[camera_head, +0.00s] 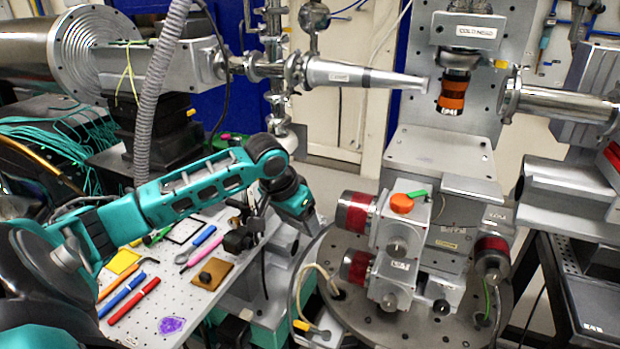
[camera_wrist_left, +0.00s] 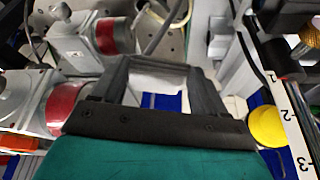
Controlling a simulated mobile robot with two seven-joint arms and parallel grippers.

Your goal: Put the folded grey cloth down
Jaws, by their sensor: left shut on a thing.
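My left gripper (camera_wrist_left: 160,72) is shut on a light grey piece, the folded grey cloth (camera_wrist_left: 158,78), which shows between the two dark fingers in the wrist view. Only part of the cloth shows there. In the head view my left arm reaches in from the left, and its gripper end (camera_head: 312,223) points down between the perforated bench and the round metal base. The cloth cannot be made out in the head view. My right gripper is in neither view.
The perforated bench (camera_head: 222,295) holds pens, a brown plate (camera_head: 212,274), a yellow square (camera_head: 122,261) and a purple patch (camera_head: 172,325). The round base (camera_head: 415,320) carries grey blocks with red-banded cylinders (camera_head: 356,212). A pointed beam tube (camera_head: 365,77) stands above.

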